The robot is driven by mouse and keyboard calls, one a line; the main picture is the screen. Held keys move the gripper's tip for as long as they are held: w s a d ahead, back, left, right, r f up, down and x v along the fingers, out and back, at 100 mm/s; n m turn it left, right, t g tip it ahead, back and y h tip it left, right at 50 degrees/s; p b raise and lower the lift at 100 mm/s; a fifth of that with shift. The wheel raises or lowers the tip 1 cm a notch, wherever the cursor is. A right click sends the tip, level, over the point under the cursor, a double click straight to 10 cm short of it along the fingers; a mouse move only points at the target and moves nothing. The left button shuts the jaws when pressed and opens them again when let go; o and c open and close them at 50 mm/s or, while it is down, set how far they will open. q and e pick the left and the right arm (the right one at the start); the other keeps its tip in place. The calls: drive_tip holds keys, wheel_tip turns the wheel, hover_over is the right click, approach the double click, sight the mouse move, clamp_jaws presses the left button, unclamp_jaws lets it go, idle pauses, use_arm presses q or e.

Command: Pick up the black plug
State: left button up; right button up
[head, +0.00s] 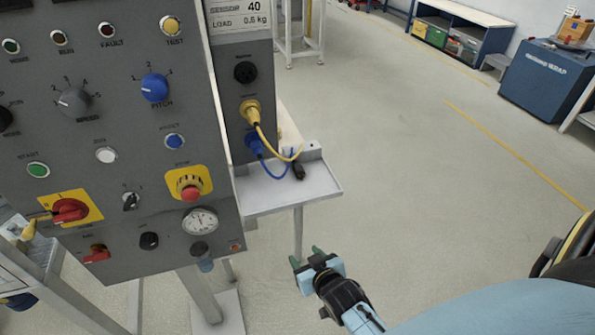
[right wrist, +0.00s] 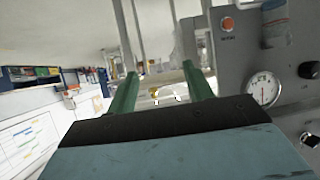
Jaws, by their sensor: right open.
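The black plug (head: 299,173) is a small dark piece lying on the light grey shelf (head: 318,186) beside the control panel, in the head view. The ends of a yellow cable and a blue cable lie close to it. My right gripper (head: 306,257) is open and empty, below and in front of the shelf, apart from the plug. Its green fingers (right wrist: 162,75) stand wide apart in the right wrist view, with nothing between them. I cannot make out the plug in that view. My left gripper is not in view.
The grey control panel (head: 120,215) with knobs and a gauge stands left of the shelf. A yellow plug (head: 250,112) and a blue plug (head: 254,144) sit in the side unit, below a dark socket (head: 245,72). The floor (head: 420,150) to the right is clear.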

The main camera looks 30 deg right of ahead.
sight(301, 173)
drive_tip(key=w+d+r+m+t+h, duration=0.1)
drive_tip(key=w+d+r+t, duration=0.1)
drive_tip(key=r, duration=0.6)
drive_tip(key=w+d+r+t+h, duration=0.1)
drive_tip(key=d+r, duration=0.2)
drive_tip(key=r, duration=0.4)
drive_tip(key=shift+m, duration=0.3)
drive_tip(key=x, duration=0.5)
drive_tip(key=r+x, duration=0.1)
drive_tip(key=x, duration=0.1)
drive_tip(key=shift+w+b, duration=0.35)
drive_tip(key=shift+w, duration=0.1)
drive_tip(key=shift+b+x, duration=0.5)
drive_tip(key=shift+x, duration=2.45)
drive_tip(key=shift+d, duration=0.15)
drive_tip(key=c, duration=1)
drive_tip(key=shift+r, duration=0.1)
drive_tip(key=shift+c, duration=0.2)
